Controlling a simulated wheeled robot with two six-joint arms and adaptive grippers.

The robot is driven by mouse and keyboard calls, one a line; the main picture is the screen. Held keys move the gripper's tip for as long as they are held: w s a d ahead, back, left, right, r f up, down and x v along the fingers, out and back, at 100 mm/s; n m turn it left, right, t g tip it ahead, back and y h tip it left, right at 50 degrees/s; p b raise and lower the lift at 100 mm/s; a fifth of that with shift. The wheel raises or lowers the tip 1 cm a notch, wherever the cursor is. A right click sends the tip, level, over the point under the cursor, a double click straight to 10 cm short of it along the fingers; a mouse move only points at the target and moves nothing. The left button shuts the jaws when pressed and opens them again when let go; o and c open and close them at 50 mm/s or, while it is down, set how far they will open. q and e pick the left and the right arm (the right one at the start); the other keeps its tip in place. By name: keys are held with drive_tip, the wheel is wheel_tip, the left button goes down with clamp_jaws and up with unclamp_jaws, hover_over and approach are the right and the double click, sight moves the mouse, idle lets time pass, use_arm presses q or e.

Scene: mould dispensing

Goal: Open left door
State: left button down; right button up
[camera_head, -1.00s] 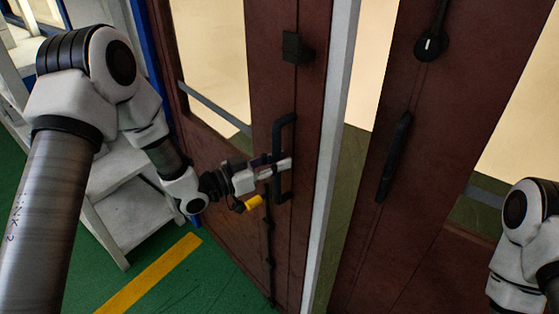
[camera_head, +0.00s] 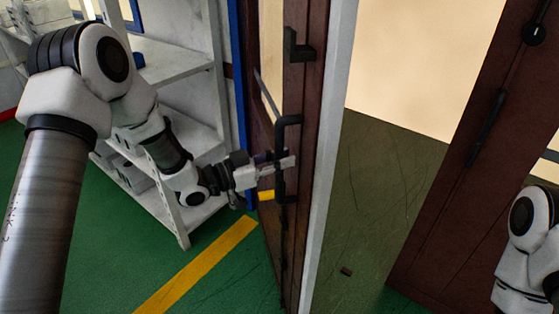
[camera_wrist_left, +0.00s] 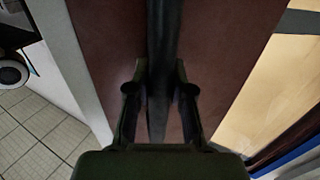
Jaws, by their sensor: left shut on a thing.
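The left door (camera_head: 313,90) is dark red-brown with a pale edge strip and stands swung open, seen at a steep angle. Its black bar handle (camera_head: 281,135) is upright on the door face. My left gripper (camera_head: 284,165) is shut on this handle. In the left wrist view the handle (camera_wrist_left: 160,50) runs between the two fingers of the gripper (camera_wrist_left: 160,90), with the door face (camera_wrist_left: 215,50) behind it. My right arm shows at the lower right, but its gripper is out of view.
The right door (camera_head: 455,160), with its own dark handle (camera_head: 486,128), stands across a wide gap. Green-grey floor (camera_head: 375,200) shows through the gap. A white shelf unit (camera_head: 180,65) stands at the left behind my arm. A yellow line (camera_head: 200,265) crosses the green floor.

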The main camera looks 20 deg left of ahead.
use_arm(q)
drive_tip(key=shift+s+a, duration=0.2)
drive_tip(key=shift+a, duration=0.1)
drive_tip(key=c, duration=1)
unclamp_jaws()
drive_tip(key=shift+d, duration=0.1)
drive_tip(key=v, duration=1.2)
drive_tip(key=shift+r, duration=0.1)
